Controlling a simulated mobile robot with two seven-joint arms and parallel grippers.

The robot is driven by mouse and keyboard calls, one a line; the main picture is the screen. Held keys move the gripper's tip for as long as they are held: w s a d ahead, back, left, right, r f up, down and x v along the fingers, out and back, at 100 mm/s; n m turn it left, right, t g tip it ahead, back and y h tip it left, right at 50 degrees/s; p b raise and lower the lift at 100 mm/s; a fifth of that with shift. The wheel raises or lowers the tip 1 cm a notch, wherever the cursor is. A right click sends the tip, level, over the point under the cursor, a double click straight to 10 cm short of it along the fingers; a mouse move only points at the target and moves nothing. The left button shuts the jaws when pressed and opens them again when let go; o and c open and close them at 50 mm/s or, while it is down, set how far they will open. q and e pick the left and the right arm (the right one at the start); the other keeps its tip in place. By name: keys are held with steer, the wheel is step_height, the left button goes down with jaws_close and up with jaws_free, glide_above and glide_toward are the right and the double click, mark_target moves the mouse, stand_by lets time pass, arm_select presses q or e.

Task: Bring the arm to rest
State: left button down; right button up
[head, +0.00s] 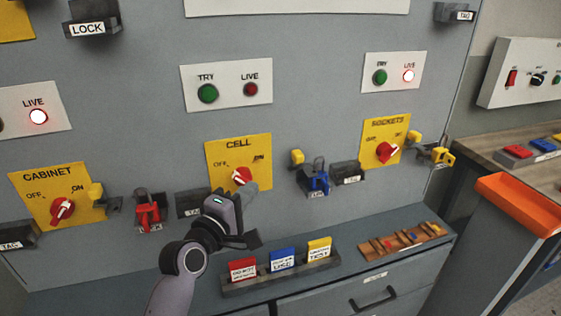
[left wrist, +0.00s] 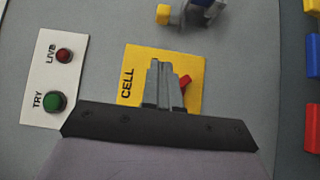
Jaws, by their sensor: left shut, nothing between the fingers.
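My left gripper (head: 249,188) is in front of the yellow CELL switch plate (head: 222,153), at the lower right of its red knob (head: 241,175). In the left wrist view its fingers (left wrist: 164,85) are together and empty, over the CELL plate (left wrist: 132,62). They hide part of the red knob (left wrist: 186,80); whether they touch it, I cannot tell. The knob's exact setting is unclear. The CELL LIVE lamp (head: 251,89) is dark red. My right gripper is not in view.
The CABINET (head: 61,209) and SOCKETS (head: 388,151) knobs flank it, with their LIVE lamps lit. Red (head: 149,213) and blue (head: 318,181) lock pieces jut from the panel. A rack of coloured tags (head: 282,260) and a wooden tray (head: 377,249) stand on the ledge below.

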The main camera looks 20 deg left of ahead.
arm_select(q)
steer(key=s+d+f+m+g+y, duration=0.1)
steer(key=s+f+m+g, duration=0.6)
steer(key=s+f+m, duration=1.1)
steer(key=s+f, duration=0.7)
steer(key=f, duration=0.1)
steer(key=shift+s+f, duration=0.25)
